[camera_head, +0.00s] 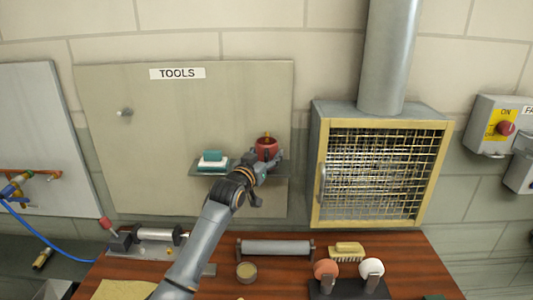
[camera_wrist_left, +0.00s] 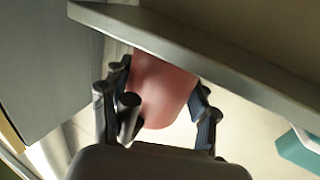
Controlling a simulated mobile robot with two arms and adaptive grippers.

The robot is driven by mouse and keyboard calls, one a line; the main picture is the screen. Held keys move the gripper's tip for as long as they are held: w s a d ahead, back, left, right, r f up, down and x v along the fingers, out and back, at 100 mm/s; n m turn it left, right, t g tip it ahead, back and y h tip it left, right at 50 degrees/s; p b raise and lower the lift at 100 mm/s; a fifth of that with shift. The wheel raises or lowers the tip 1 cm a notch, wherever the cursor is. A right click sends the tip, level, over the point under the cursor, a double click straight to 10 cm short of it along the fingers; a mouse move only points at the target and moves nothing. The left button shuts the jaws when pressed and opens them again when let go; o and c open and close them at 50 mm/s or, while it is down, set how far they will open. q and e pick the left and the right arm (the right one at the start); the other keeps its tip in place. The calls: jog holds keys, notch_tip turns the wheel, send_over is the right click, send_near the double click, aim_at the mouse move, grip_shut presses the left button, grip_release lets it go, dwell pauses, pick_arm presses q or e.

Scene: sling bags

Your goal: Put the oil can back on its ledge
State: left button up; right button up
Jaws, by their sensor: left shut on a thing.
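The red oil can (camera_head: 266,146) is upright at the right end of the small grey ledge (camera_head: 222,173) on the tools board. My left gripper (camera_head: 262,162) reaches up from below and is shut on the can. In the left wrist view the can (camera_wrist_left: 163,90) shows between the dark fingers of the gripper (camera_wrist_left: 160,112), close beside the ledge edge (camera_wrist_left: 215,62). I cannot tell whether the can's base touches the ledge. My right gripper is not in view.
A teal and white block (camera_head: 212,157) sits on the ledge, left of the can. A mesh-fronted cabinet (camera_head: 372,170) stands to the right. The wooden bench (camera_head: 215,290) below holds a roller (camera_head: 275,247), a brush (camera_head: 347,250) and a small round tin (camera_head: 246,271).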

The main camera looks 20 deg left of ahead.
pick_arm(q)
jog(key=shift+f, duration=0.2)
jog(key=o, duration=1.2)
jog(key=shift+o, duration=0.8)
jog(key=shift+r, duration=0.1)
